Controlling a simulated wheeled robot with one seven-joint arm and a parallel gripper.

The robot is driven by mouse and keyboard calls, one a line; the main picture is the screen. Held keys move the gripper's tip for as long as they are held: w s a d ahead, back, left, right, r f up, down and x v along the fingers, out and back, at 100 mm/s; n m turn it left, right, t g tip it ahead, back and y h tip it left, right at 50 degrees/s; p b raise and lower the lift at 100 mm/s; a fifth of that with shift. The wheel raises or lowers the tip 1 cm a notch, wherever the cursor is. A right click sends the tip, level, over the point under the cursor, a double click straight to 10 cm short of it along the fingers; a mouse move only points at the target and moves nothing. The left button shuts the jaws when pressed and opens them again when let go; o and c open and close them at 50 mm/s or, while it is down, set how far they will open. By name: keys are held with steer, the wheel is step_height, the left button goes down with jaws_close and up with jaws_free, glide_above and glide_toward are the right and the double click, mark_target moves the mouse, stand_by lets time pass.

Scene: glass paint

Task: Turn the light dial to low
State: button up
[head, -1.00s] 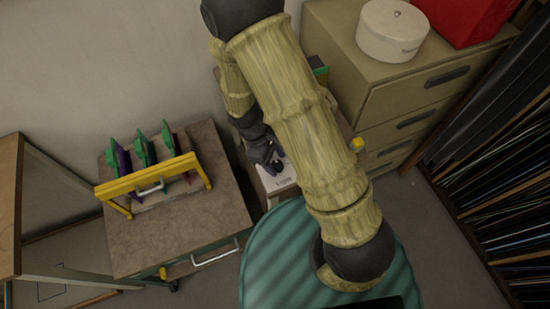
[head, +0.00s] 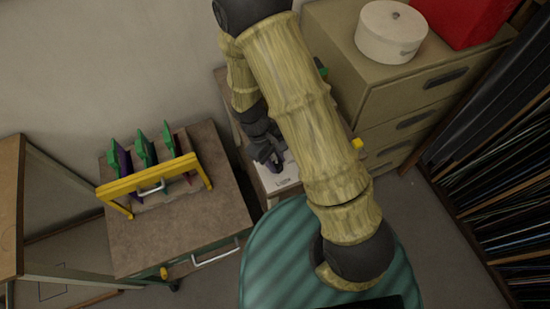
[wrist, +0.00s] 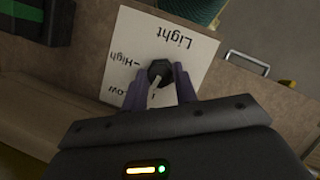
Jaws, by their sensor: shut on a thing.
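The light dial (wrist: 160,70) is a dark round knob with a pale pointer, on a white label plate (wrist: 190,65). The plate reads "Light", "High" and "Low", upside down in the wrist view. The pale pointer runs from the knob toward the bottom of the wrist view, slightly left, near "Low"; its tip is close to the gripper body. My gripper (wrist: 159,84) has its two purple fingers shut on the dial, one on each side. In the head view my gripper (head: 272,160) is over the white plate (head: 283,180), and the dial is hidden.
A brown cabinet (head: 180,232) with a yellow rack (head: 150,178) stands left. A drawer unit (head: 420,90) with a round white box (head: 391,31) stands right. A teal ribbed surface (head: 270,255) lies in front. A green-and-black object (wrist: 25,12) is beside the plate.

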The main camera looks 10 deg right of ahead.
steer(key=m+y, duration=0.1)
steer(key=m, duration=0.2)
steer(key=m+g+y+p, duration=0.1)
steer(key=m, duration=0.2)
steer(key=shift+w+d, duration=0.15)
stand_by(0.3)
steer(key=o, duration=1)
steer(key=shift+c, duration=0.2)
steer(key=b+v, duration=0.1)
steer(key=v, duration=1.6)
steer(key=shift+w+r+b, duration=0.15)
steer(key=shift+w+b, duration=0.15)
steer(key=shift+d, duration=0.15)
